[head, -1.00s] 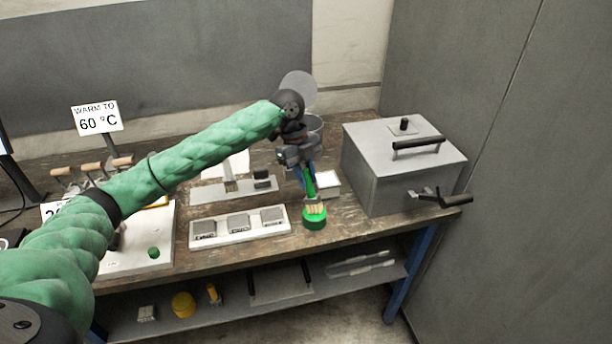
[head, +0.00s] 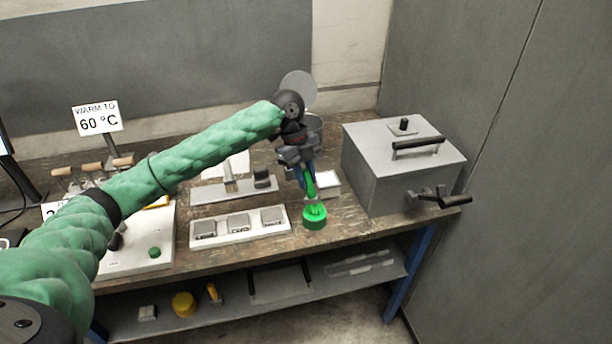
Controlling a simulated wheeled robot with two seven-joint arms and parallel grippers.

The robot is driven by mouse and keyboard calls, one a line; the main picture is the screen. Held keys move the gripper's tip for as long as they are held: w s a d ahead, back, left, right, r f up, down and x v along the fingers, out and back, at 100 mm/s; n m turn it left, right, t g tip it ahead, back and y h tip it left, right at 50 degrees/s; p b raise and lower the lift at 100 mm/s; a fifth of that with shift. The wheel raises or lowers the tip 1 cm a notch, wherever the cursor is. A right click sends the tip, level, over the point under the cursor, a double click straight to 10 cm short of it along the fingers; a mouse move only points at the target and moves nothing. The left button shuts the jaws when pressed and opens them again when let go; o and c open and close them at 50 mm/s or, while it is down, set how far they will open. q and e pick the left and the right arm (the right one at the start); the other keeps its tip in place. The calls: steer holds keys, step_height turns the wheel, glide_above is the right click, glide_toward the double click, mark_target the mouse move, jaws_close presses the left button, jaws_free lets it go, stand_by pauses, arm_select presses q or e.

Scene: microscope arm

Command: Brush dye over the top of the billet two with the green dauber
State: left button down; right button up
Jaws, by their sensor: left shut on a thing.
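My left gripper (head: 308,176) is shut on the green dauber (head: 310,187) and holds it upright, bristles down. The dauber's tip is in the green dye pot (head: 314,223) at the bench's front edge, and the bristles look green. Three grey billets, the left one (head: 205,229), the middle one (head: 239,224) and the right one (head: 272,217), sit in a white tray (head: 240,239) left of the pot. Their front labels are too small to read surely, so I cannot tell which is billet two. My right gripper is not in view.
A grey lidded box (head: 385,175) with a side handle stands to the right. A grey plate (head: 208,193) with a brush and a dark block lies behind the tray. A white board (head: 130,262) lies to the left. A sign (head: 97,118) reads "WARM TO 60 °C".

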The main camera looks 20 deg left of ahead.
arm_select(q)
steer(key=shift+f, duration=0.1)
stand_by(0.4)
stand_by(0.4)
steer(key=shift+r+p, duration=0.95)
steer(key=shift+p, duration=0.05)
steer(key=shift+r+p, duration=2.1)
steer(key=shift+r, duration=0.5)
